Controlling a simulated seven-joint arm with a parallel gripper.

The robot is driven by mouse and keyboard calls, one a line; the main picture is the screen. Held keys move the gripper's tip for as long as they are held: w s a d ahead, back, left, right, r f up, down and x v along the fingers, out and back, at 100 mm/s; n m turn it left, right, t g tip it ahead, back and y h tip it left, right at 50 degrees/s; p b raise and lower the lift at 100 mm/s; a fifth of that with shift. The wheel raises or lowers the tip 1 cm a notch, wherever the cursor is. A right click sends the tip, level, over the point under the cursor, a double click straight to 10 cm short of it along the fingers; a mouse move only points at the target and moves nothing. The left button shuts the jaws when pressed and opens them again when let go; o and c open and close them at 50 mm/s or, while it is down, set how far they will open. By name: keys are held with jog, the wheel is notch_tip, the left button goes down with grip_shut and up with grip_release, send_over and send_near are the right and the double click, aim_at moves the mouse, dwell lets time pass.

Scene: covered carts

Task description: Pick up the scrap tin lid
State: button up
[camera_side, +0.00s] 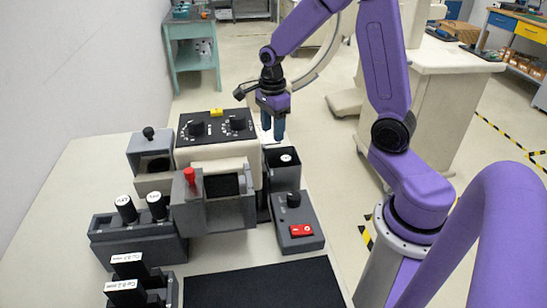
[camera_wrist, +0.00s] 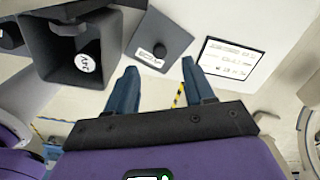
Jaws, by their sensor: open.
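The lid (camera_wrist: 165,35) is a dark grey square plate with a round black knob and a small white label. It lies on the pale bench top in the wrist view, beside an open dark grey bin. In the side view I cannot make the lid out. The bin (camera_wrist: 38,60) has a round white marked thing inside; it also shows in the side view (camera_side: 285,180). My gripper (camera_side: 273,134) is open and empty behind the bin in the side view. In the wrist view its blue fingers (camera_wrist: 160,68) are spread apart, with the lid ahead of their tips.
A white printed card (camera_wrist: 226,62) lies right of the lid. A black dial panel (camera_side: 216,128) stands left of my gripper in the side view, with a red-handled grey box (camera_side: 215,207) in front. A red-switch box (camera_side: 298,230) sits nearer. The bench edge is close by.

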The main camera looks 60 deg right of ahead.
jog(key=shift+s+f, duration=0.1)
jog(key=shift+f, duration=3.05)
grip_shut()
